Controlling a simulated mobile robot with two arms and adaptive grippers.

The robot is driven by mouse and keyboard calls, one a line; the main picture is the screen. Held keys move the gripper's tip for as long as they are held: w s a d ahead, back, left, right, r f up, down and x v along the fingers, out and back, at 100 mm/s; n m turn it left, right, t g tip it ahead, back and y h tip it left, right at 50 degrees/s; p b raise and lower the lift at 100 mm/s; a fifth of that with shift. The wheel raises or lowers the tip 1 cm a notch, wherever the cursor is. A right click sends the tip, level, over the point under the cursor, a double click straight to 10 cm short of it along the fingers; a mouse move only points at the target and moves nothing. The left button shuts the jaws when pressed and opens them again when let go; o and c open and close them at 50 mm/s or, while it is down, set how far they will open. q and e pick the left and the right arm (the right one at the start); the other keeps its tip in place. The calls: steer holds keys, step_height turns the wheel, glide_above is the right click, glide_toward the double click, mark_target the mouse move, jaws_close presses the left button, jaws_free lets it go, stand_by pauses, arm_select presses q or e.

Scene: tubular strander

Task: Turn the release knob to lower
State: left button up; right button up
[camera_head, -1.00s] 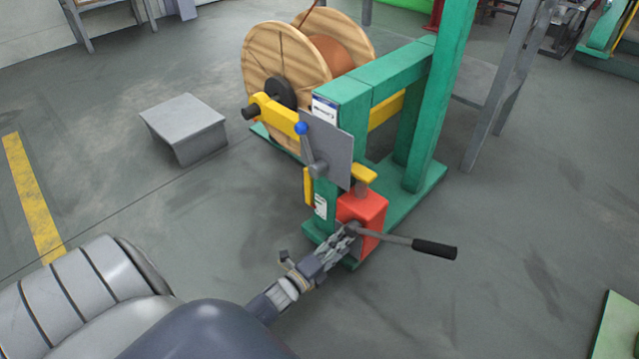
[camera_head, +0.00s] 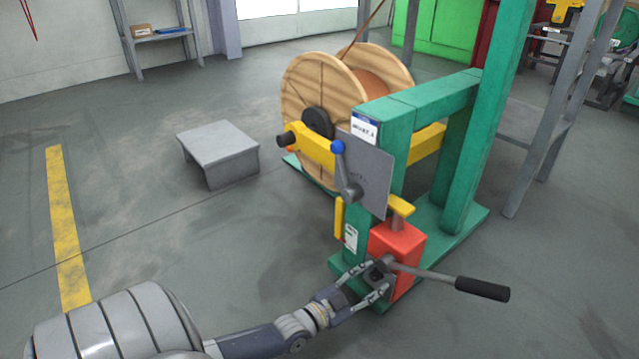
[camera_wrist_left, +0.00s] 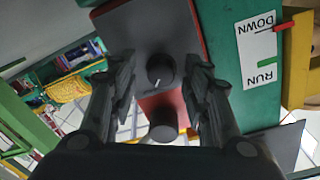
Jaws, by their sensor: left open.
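The red jack (camera_head: 406,245) stands on the green base at the foot of the stand. A dark release knob (camera_wrist_left: 160,70) with a white mark shows in the left wrist view, on a dark grey face edged in red. My left gripper (camera_head: 369,281) is open at the near side of the jack. In the left wrist view its fingers (camera_wrist_left: 160,85) lie on either side of the knob, with gaps showing between them and it. In the head view the fingers partly hide the knob. My right gripper is not in view.
The jack's lever with a black grip (camera_head: 482,289) sticks out to the right. A RUN/DOWN label (camera_wrist_left: 258,51) has a red pointer beside DOWN. A wooden reel (camera_head: 324,93) hangs behind the stand. A grey step (camera_head: 217,143) stands left, with open floor around it.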

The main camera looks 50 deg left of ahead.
arm_select(q)
steer(key=n+b, duration=0.1)
steer(key=b, duration=0.1)
steer(key=n+b, duration=0.1)
steer(key=shift+f+n+b, duration=0.25)
steer(key=shift+n+b, duration=0.1)
steer(key=shift+n, duration=0.05)
steer(key=s+a+r+p, duration=0.1)
steer(key=s+r+p, duration=0.1)
steer(key=s+p, duration=0.75)
steer(key=s+d+r+g+p, duration=0.5)
steer(key=s+r+p, duration=0.2)
steer(key=p, duration=1.6)
steer(key=s+d+r+n+g+y+p, duration=0.1)
steer(key=s+d+r+g+p, duration=0.4)
steer(key=p, duration=1.8)
steer(key=shift+s+d+r+g, duration=0.3)
steer(key=shift+s+r, duration=0.9)
steer(key=shift+s, duration=1.05)
